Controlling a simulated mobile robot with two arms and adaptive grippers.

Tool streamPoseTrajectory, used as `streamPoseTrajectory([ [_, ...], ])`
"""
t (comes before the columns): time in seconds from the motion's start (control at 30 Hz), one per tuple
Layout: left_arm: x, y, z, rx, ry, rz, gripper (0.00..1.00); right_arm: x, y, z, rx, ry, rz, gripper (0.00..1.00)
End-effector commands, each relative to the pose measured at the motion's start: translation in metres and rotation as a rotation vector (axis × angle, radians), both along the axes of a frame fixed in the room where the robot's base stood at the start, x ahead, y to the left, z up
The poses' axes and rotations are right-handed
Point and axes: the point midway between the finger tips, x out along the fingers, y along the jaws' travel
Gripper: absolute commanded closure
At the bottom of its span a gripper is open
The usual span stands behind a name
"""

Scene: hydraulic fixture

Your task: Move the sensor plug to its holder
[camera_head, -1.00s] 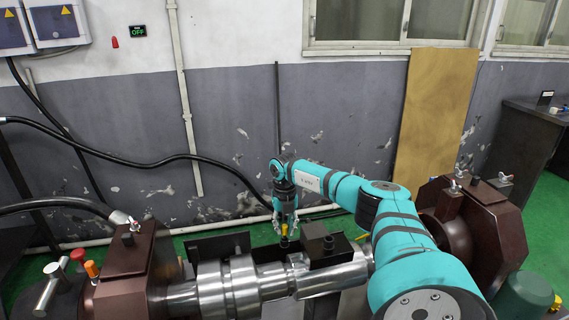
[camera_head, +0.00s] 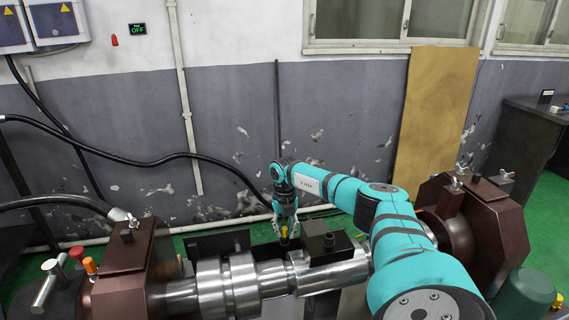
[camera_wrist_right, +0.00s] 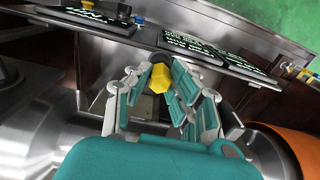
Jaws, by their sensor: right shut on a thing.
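The yellow sensor plug (camera_head: 284,232) is between the fingers of my right gripper (camera_head: 285,222), behind the shiny metal cylinder. In the right wrist view, the yellow plug (camera_wrist_right: 160,79) with its dark round top sits between the two fingertips (camera_wrist_right: 158,68), which are closed on it. The plug's lower end is hidden, so I cannot tell whether it is seated in anything. I cannot make out for sure which part is the holder. My left gripper is not in view.
The metal cylinder (camera_head: 230,288) runs between brown clamp blocks (camera_head: 132,262). A black block (camera_head: 325,246) stands on it, right of my gripper. The right wrist view shows dark panels with white markings (camera_wrist_right: 88,17) and a blue knob (camera_wrist_right: 139,20). A grey wall (camera_head: 330,110) stands behind.

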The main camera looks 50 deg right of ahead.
Motion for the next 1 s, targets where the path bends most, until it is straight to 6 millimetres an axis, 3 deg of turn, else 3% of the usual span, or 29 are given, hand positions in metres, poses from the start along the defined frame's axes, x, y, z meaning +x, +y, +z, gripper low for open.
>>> streamPoseTrajectory([
  [0.8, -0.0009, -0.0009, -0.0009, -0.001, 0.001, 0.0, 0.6, 0.0001, 0.0003, -0.0037, 0.0, 0.0, 0.001, 1.0],
  [0.83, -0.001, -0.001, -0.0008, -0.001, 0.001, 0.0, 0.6, 0.0001, 0.0003, -0.0036, 0.0, 0.0, 0.001, 0.77],
  [1.0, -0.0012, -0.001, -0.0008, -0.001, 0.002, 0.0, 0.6, 0.0001, 0.0003, -0.0035, 0.0, 0.0, 0.001, 0.55],
])
